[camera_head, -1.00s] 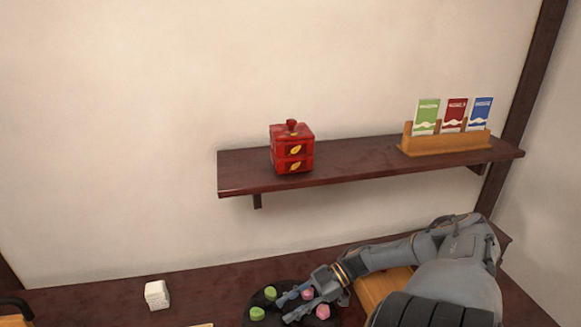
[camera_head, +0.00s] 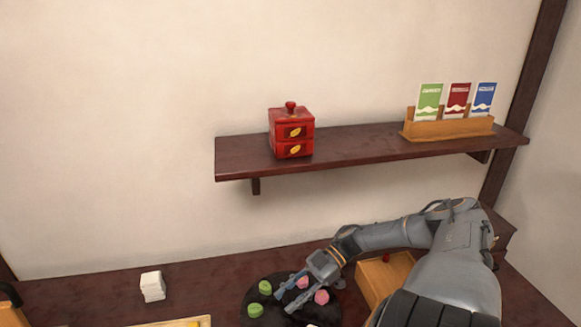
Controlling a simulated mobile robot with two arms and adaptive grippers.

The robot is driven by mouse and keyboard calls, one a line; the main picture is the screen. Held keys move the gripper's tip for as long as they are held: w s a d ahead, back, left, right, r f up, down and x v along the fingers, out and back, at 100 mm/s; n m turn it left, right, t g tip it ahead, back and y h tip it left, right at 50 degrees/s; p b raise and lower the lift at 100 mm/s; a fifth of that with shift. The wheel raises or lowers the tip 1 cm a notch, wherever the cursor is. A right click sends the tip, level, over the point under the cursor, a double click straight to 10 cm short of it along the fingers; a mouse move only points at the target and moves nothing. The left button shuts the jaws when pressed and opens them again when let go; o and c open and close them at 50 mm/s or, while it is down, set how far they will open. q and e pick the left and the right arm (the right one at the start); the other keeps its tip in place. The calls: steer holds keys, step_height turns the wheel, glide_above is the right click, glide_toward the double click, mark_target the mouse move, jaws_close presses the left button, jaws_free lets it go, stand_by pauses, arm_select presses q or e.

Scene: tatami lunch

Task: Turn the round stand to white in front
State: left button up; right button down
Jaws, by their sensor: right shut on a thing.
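The round stand (camera_head: 247,292) is a dark disc on the low table, at the bottom middle of the head view. Two green pieces (camera_head: 255,310) sit on its left side and two pink pieces (camera_head: 321,297) on its right. A sliver of something white (camera_head: 312,325) shows at its near edge, cut off by the picture. My right gripper (camera_head: 283,303) reaches in from the right, low over the middle of the stand. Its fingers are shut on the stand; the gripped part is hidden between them. My left gripper is not in view.
A white block (camera_head: 152,286) stands left of the stand, with a tray edge (camera_head: 180,322) below. An open wooden box (camera_head: 372,285) is under my right arm. The wall shelf (camera_head: 350,150) holds a red box (camera_head: 291,132) and a card rack (camera_head: 445,130).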

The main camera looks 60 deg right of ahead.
mark_target(290, 296)
steer(key=shift+f, duration=0.1)
steer(key=c, duration=0.9)
jaws_free()
steer(key=shift+r, duration=5.05)
